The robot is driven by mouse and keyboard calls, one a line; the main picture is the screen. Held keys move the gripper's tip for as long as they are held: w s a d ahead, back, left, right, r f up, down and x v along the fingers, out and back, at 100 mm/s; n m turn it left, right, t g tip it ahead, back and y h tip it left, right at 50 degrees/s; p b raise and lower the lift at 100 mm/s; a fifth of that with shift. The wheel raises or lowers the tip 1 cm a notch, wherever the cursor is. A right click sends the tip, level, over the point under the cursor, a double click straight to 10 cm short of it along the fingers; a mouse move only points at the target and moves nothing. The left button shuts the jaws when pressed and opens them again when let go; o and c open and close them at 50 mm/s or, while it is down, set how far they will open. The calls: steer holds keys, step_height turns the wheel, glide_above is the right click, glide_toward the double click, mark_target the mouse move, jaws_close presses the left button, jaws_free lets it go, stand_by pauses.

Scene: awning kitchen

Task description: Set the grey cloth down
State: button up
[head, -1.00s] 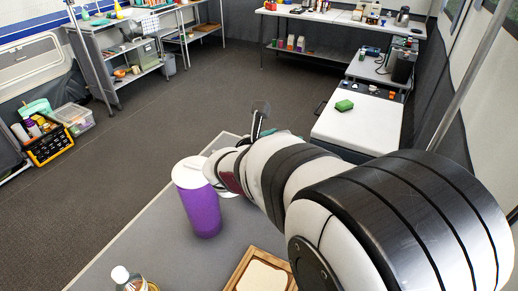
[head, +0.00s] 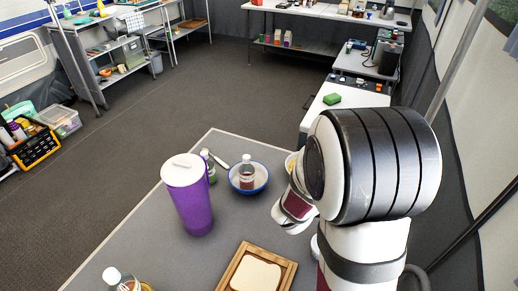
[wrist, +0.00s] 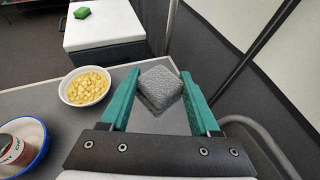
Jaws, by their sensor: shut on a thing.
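The grey cloth (wrist: 159,86) shows in the wrist view as a folded, textured bundle between the green fingers of my gripper (wrist: 158,92). My gripper is shut on it. The cloth appears to be over the grey table (wrist: 50,95) near its edge; I cannot tell whether it touches the surface. In the head view my arm hides the gripper and the cloth.
A bowl of yellow pieces (wrist: 85,86) stands left of the cloth. A blue-rimmed bowl (head: 262,178) holds a bottle (head: 247,172). A purple tumbler (head: 192,205), a bread board (head: 228,272) and a green sponge (head: 332,99) are also in view.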

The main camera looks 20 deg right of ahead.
step_height(320, 180, down, 8)
steer(key=f, duration=0.1)
steer(key=w+a+f, duration=0.2)
steer(key=w, duration=0.1)
steer(key=w+a+f, duration=0.2)
steer(key=w, duration=0.1)
steer(key=w+a+f, duration=0.2)
steer(key=w, duration=0.1)
steer(key=shift+a, duration=0.1)
steer(key=shift+w+a+f, duration=0.15)
steer(key=shift+f, duration=1)
steer(key=shift+w+a+f, duration=0.1)
steer(key=shift+w+f, duration=0.05)
steer(key=shift+f, duration=0.95)
steer(key=o, duration=1.3)
steer(key=shift+f, duration=0.15)
